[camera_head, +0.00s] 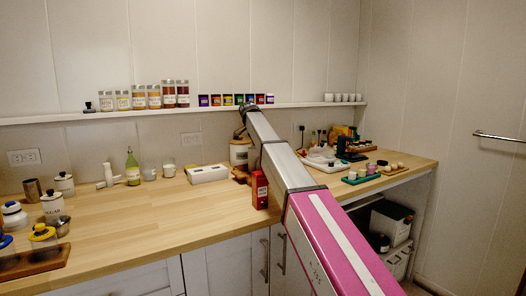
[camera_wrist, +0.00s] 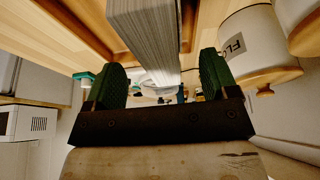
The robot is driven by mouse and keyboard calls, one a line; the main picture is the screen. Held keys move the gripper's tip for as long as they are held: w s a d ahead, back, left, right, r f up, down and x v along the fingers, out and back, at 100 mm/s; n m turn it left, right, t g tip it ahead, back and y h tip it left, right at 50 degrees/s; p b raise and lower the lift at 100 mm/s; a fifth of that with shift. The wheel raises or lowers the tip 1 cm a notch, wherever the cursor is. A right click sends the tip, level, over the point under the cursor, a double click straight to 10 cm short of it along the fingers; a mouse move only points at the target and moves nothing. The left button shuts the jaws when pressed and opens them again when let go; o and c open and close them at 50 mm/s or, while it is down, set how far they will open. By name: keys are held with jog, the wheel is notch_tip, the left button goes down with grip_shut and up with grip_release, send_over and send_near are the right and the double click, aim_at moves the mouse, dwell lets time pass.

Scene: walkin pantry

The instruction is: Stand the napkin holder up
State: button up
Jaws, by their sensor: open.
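The napkin holder shows in the wrist view as a wooden frame (camera_wrist: 185,28) with a thick stack of white napkins (camera_wrist: 145,30) in it. In the head view only a small brown wooden part (camera_head: 240,174) shows beside my arm, probably the holder, by the flour canister (camera_head: 239,152). It appears to lie low on the counter; its exact tilt is hard to tell. My gripper (camera_wrist: 161,72) is open, its green fingers on either side of the napkin stack's near end, with gaps on both sides. In the head view my arm hides the gripper.
The flour canister (camera_wrist: 245,50) is close to the right finger in the wrist view. A white slotted box (camera_head: 207,173) and a red tin (camera_head: 260,189) stand nearby on the counter (camera_head: 160,215). A spice shelf (camera_head: 210,109) runs above.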

jog(key=v, duration=0.8)
